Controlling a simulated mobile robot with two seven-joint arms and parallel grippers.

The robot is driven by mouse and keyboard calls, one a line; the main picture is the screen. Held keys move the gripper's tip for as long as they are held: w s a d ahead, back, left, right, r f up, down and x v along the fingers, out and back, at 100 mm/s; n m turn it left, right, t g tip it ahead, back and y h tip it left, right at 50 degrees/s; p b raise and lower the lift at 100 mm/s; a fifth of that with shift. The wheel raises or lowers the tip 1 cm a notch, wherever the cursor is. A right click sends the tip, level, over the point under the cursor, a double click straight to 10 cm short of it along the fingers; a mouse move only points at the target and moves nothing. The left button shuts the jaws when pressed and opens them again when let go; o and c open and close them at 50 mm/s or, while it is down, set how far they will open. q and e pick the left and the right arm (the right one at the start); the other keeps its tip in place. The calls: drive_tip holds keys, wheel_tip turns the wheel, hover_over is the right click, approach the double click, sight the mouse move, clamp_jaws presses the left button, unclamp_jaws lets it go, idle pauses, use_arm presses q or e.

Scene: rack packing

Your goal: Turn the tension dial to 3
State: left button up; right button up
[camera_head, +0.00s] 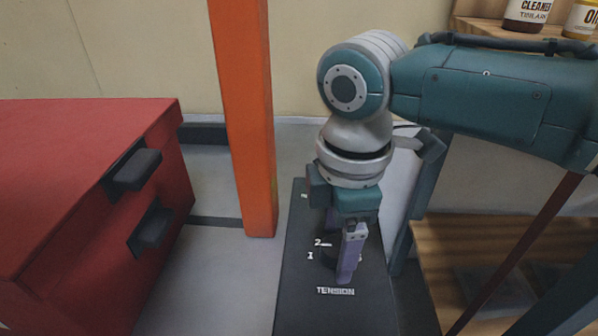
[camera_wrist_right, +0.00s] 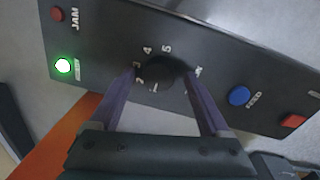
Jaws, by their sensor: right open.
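The black tension dial (camera_wrist_right: 160,71) sits on a dark control panel (camera_wrist_right: 100,42), with the numbers 1 to 5 around it. Its pointer cannot be made out, so its setting cannot be told. My right gripper (camera_wrist_right: 158,76) is open, with one finger on each side of the dial; contact cannot be told. In the head view my right gripper (camera_head: 342,262) points down over the panel (camera_head: 303,285), above the TENSION label. There its fingers hide most of the dial and some numbers. My left gripper is not in view.
The panel also has a lit green lamp (camera_wrist_right: 63,65), a dark red JAM lamp (camera_wrist_right: 57,14), a blue button (camera_wrist_right: 239,96) and a red button (camera_wrist_right: 293,121). An orange post (camera_head: 245,120) and red cabinet (camera_head: 80,200) stand left. A wooden shelf (camera_head: 455,240) stands right.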

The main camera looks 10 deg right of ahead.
drive_tip(key=shift+f, duration=0.15)
drive_tip(key=shift+c, duration=0.4)
clamp_jaws()
